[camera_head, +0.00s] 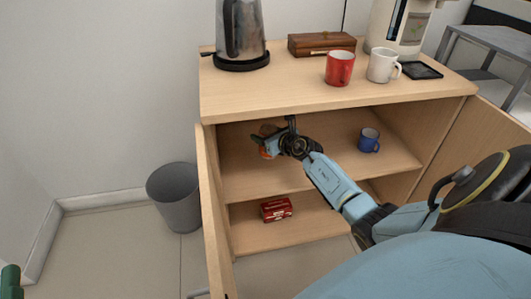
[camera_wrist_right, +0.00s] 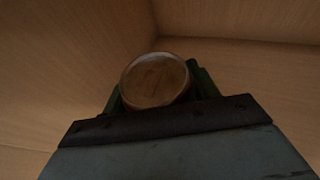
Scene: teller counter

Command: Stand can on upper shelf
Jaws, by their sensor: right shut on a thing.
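The can (camera_head: 265,152) is inside the cabinet above the upper shelf (camera_head: 330,165), near its left side, mostly hidden by my gripper. In the right wrist view the round end of the can (camera_wrist_right: 155,80) shows between the green fingers. My right gripper (camera_head: 266,143) is shut on the can and reaches into the upper compartment. Whether the can touches the shelf cannot be told.
A blue mug (camera_head: 369,141) stands on the upper shelf at the right. A red box (camera_head: 276,209) lies on the lower shelf. Cabinet doors stand open at the left (camera_head: 211,220) and right. A grey bin (camera_head: 175,195) is left. A kettle (camera_head: 240,30) and mugs stand on top.

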